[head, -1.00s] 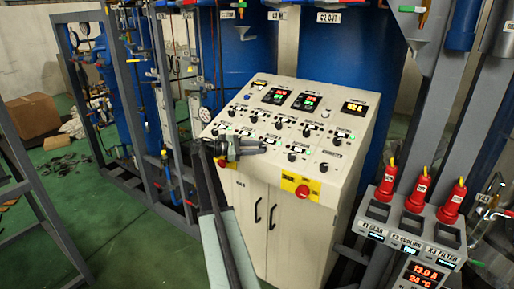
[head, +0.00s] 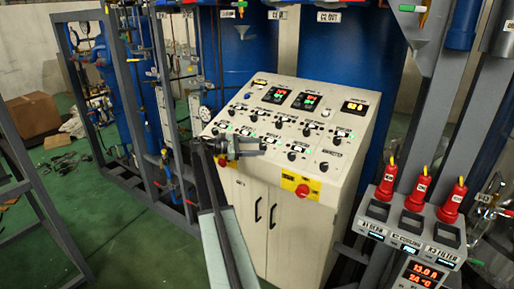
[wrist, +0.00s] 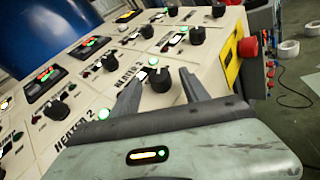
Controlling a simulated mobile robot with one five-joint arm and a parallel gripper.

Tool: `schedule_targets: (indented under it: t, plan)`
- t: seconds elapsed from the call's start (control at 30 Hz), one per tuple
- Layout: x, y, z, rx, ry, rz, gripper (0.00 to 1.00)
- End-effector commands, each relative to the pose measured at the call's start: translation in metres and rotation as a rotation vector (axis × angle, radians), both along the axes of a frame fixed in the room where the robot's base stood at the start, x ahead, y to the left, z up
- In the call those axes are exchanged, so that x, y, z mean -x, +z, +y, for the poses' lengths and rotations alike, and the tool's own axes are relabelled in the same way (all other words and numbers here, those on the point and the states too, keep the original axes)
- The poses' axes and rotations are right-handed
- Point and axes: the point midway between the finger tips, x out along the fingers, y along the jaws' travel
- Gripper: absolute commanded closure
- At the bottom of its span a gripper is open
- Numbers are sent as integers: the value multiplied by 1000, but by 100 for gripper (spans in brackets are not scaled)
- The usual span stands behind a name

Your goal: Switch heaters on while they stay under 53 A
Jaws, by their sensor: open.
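The cream control console (head: 270,175) carries rows of black knobs with small green lamps. In the wrist view, a heater knob (wrist: 160,80) stands between the fingers of my open gripper (wrist: 160,87), with a lit green lamp (wrist: 153,61) just beyond it. I cannot tell whether the fingers touch the knob. The nearer label, "HEATER 2" (wrist: 82,131), lies left of my gripper. In the head view, my gripper (head: 264,145) is over the console's front-left part and hides some controls. A meter (head: 425,273) at lower right reads 13.0 A and 24 °C.
A red stop button (head: 303,190) on a yellow plate sits on the console front. Grey frame posts (head: 130,110) stand left of the console.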

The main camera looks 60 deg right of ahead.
Motion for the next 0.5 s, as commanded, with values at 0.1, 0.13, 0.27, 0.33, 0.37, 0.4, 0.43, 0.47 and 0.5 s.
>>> schedule_targets:
  t: [0.1,0.13,0.27,0.33,0.37,0.4,0.43,0.47,0.5]
  plan:
    - [-10,2,8,0,2,0,47]
    - [-13,3,11,0,2,0,47]
    - [-31,6,29,0,3,0,47]
    - [-41,7,39,0,2,0,47]
    - [-46,8,43,0,3,0,47]
    - [-49,8,47,1,2,0,47]
    - [-51,9,49,1,1,-1,47]
    - [-53,9,51,1,1,-1,47]
    - [-54,9,53,1,0,-1,47]
